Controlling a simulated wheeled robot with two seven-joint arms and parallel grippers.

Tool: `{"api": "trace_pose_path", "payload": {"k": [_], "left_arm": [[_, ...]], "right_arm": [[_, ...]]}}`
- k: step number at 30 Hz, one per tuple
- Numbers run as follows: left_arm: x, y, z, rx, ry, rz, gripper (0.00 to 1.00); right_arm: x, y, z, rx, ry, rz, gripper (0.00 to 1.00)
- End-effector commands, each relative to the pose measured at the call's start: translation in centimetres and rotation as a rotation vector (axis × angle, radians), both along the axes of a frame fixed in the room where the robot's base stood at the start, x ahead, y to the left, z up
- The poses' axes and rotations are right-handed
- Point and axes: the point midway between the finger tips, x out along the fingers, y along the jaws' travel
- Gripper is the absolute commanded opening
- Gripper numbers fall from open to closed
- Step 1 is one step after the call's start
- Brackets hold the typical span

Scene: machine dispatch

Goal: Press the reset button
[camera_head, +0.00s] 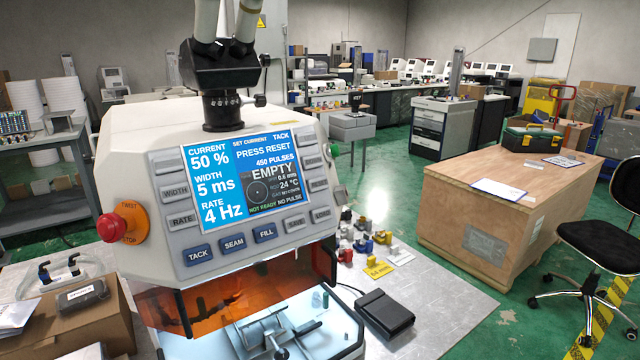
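A white machine (140,150) with a binocular eyepiece (222,60) on top stands in front of me. Its lit screen (232,190) reads PRESS RESET, EMPTY and NOT READY NO PULSE. Grey buttons marked WIDTH (175,193) and RATE (182,219) sit left of the screen. Blue buttons TACK (198,254), SEAM (233,244) and FILL (265,234) are below it. More grey buttons (316,184) line the right side; their labels are too small to read surely, so I cannot tell which one is reset. Neither of my grippers is in view.
A red knob on an orange housing (132,222), marked TWIST and STOP, juts from the machine's left side. An amber shield (220,303) hangs below the panel. A black pedal (384,314) and small coloured parts (362,242) lie on the metal table (440,290). A wooden crate (505,205) stands right.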

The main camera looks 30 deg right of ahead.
Motion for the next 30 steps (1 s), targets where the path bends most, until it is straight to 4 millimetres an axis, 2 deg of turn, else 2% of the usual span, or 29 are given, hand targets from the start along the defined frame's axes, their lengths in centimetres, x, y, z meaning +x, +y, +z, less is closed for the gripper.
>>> {"api": "trace_pose_path", "payload": {"k": [1, 8, 30], "left_arm": [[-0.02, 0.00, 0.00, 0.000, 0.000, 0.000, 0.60], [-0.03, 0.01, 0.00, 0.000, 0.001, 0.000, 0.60], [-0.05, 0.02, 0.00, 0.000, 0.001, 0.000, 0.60]], "right_arm": [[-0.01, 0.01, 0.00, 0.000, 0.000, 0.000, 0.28], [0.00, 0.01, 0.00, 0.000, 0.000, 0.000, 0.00], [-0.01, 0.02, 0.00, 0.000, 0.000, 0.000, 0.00]]}}
